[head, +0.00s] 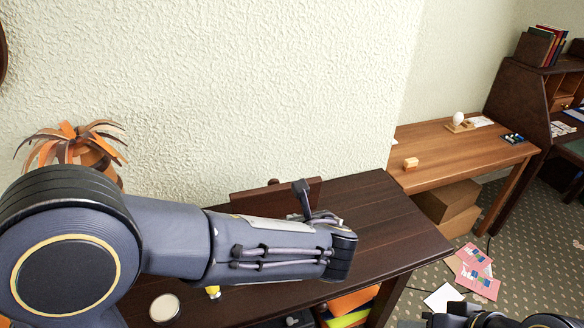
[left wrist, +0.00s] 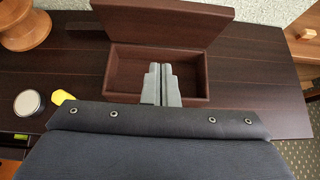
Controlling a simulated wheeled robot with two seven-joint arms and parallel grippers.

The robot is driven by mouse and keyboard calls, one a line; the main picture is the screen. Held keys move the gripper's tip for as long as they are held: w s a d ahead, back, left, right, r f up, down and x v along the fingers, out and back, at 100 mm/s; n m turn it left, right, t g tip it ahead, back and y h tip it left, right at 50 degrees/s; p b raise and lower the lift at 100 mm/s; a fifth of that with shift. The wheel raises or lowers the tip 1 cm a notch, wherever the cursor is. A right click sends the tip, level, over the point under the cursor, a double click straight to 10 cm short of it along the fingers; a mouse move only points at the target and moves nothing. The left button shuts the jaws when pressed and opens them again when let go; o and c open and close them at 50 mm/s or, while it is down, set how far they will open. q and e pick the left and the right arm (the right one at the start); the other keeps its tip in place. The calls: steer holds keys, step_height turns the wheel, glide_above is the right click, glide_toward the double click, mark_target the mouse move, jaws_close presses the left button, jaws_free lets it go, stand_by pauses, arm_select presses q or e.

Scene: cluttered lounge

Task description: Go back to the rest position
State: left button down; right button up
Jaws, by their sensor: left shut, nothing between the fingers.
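My left arm reaches in from the left in the head view, across the dark table (head: 385,215). Its gripper is hidden there behind the arm. In the left wrist view my left gripper (left wrist: 161,84) is shut and empty, its fingertips over an open dark wooden box (left wrist: 125,73). The raised lid (left wrist: 160,22) stands at the far side of the box, which looks empty where I can see in. The lid also shows partly above my arm in the head view (head: 258,200).
A round tin (head: 164,307) and a small yellow item (head: 213,292) stand near my arm. An orange-brown plant-like ornament (head: 80,150) is at the left. A lighter wooden table (head: 440,150) adjoins on the right, with boxes beneath. Papers (head: 475,272) lie on the carpet.

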arm_select(q)
steer(key=shift+s+a, duration=0.1)
steer(key=s+a+n+g+h, duration=0.1)
steer(key=s+a+n+g, duration=0.25)
steer(key=a+n, duration=0.5)
steer(key=s+a+n+g, duration=0.3)
steer(key=s+a+n, duration=0.3)
steer(key=a, duration=0.4)
steer(key=s+a+n+t+h, duration=0.1)
steer(key=s+n+h, duration=0.5)
steer(key=s+n, duration=0.7)
steer(key=a+n, duration=0.1)
steer(key=n, duration=0.6)
steer(key=shift+s+f, duration=0.15)
steer(key=shift+t, duration=0.25)
